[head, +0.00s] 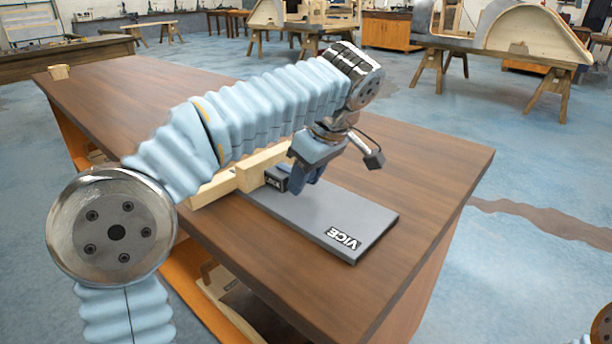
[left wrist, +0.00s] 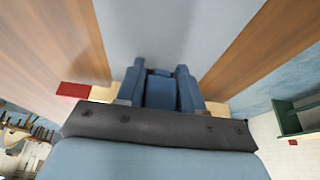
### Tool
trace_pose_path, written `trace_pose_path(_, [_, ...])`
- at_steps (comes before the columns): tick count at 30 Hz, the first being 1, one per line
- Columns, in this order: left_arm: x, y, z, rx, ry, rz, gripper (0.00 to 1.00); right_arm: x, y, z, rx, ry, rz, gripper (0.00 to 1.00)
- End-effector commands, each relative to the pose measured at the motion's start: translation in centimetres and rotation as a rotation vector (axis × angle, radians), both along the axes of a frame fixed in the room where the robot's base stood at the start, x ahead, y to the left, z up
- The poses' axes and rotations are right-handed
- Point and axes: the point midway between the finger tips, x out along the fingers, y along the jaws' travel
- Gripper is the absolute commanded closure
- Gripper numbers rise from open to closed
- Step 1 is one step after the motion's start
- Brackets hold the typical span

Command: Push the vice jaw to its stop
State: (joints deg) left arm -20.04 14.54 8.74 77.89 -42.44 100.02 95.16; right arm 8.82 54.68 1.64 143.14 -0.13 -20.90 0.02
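The grey vice base plate (head: 372,222), lettered VICE, lies on the brown table; it shows as a pale strip in the left wrist view (left wrist: 180,30). A small dark block with a light label, seemingly the vice jaw (head: 277,180), stands at the plate's far end beside light wooden bars. My left gripper (head: 307,180) points down over the plate, right of this block and close against it; contact is unclear. In the left wrist view its blue fingers (left wrist: 161,85) stand apart with a blue part between them. I cannot tell whether they grip it. My right gripper is out of view.
Light wooden bars (head: 213,189) lie left of the jaw, partly hidden by my left arm. A small wooden piece (head: 59,72) sits at the table's far left corner. The table (head: 440,165) is bare right of the plate. Workbenches stand behind.

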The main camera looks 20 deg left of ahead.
Motion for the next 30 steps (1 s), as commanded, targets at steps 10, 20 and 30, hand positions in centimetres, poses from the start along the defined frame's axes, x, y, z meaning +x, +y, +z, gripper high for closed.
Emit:
trace_pose_path(10, [0.0,0.0,0.0,0.0,0.0,0.0,1.0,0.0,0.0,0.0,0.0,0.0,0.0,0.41])
trace_pose_path(20, [1.1,3.1,0.2,0.0,-0.001,0.004,1.0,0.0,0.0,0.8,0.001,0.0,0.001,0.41])
trace_pose_path(30, [1.4,4.1,0.1,0.004,-0.006,0.005,0.6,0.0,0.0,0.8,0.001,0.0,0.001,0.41])
